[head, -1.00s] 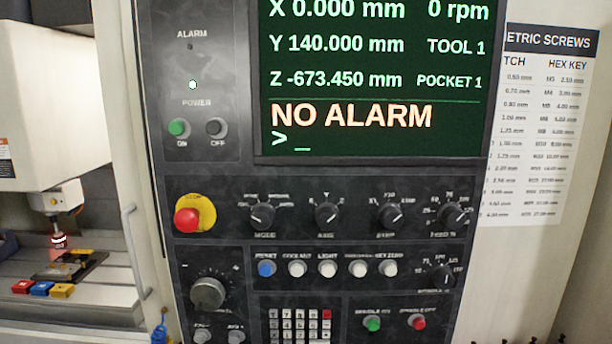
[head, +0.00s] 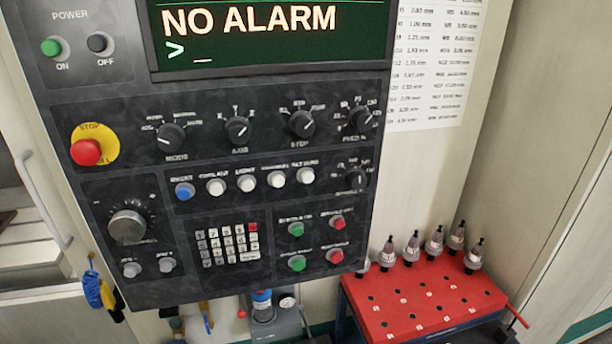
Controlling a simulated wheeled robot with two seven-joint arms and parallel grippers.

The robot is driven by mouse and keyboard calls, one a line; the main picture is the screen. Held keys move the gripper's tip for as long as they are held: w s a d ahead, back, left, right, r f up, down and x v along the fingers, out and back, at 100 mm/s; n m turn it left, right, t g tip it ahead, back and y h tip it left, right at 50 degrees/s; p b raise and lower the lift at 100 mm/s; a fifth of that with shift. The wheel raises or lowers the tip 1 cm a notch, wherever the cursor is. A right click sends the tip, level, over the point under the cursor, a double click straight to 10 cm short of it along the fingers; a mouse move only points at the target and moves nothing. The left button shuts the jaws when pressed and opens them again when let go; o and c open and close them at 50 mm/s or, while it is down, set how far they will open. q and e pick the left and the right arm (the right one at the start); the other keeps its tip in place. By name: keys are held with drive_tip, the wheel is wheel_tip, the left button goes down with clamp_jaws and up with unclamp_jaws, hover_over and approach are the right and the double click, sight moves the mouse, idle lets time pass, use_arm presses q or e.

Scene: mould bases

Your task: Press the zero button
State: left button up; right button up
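In the head view, a row of buttons crosses the middle of the dark control panel (head: 140,97). The rightmost white button (head: 306,176) sits under a blurred label that appears to read SET ZERO. To its left are more white buttons and a blue button (head: 184,191) at the row's left end. Nothing covers the row. Neither of my grippers is in view.
A red tool cart (head: 420,300) with several tool holders stands at the lower right. A red stop button (head: 86,152) and several knobs surround the row. A handle (head: 40,190) is on the left. Light wall panels lie to the right.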

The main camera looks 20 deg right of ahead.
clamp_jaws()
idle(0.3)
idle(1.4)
